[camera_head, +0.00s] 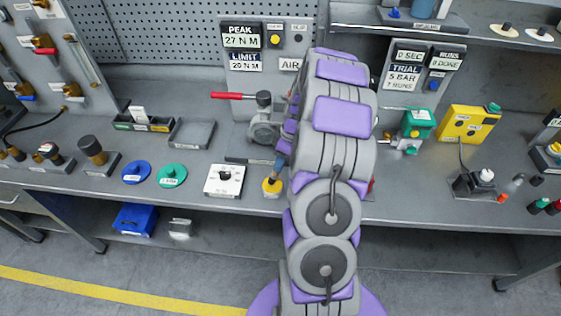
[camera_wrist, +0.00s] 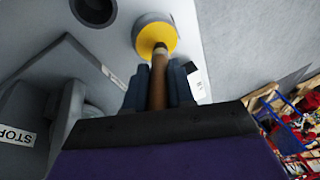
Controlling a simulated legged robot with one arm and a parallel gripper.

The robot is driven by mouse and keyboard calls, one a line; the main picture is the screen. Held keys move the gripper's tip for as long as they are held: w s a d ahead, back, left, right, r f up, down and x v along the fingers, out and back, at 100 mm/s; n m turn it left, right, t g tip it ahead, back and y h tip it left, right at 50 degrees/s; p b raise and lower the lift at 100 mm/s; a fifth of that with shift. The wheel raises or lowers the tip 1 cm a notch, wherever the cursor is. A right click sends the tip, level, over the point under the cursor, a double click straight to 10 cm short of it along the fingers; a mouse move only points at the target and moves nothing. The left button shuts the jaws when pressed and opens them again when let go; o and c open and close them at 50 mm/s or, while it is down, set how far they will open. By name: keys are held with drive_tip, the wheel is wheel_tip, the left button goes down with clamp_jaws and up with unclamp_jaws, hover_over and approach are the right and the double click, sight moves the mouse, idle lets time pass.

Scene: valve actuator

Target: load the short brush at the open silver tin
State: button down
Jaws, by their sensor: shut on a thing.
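My gripper (camera_wrist: 158,88) is shut on the short brush (camera_wrist: 158,70), whose brown handle runs between the two dark fingers. In the wrist view the brush's far end meets the yellow inside of a round grey-rimmed tin (camera_wrist: 143,20). The bristles are not clearly visible, and I cannot tell how deep they sit. In the head view the small tin (camera_head: 271,193), yellow on top, stands near the bench's front edge. My gripper (camera_head: 281,153) is above it, partly hidden by my arm.
A white plate with a black knob (camera_head: 224,181) lies just left of the tin. Green (camera_head: 172,175) and blue (camera_head: 136,172) discs lie farther left. A valve with a red lever (camera_head: 236,96) stands behind. My arm hides the bench to the right of the tin.

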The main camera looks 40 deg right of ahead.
drive_tip(key=shift+f+b, duration=0.3)
drive_tip(key=shift+f, duration=0.1)
idle(1.6)
drive_tip(key=shift+r+p, duration=0.55)
drive_tip(key=shift+r, duration=3)
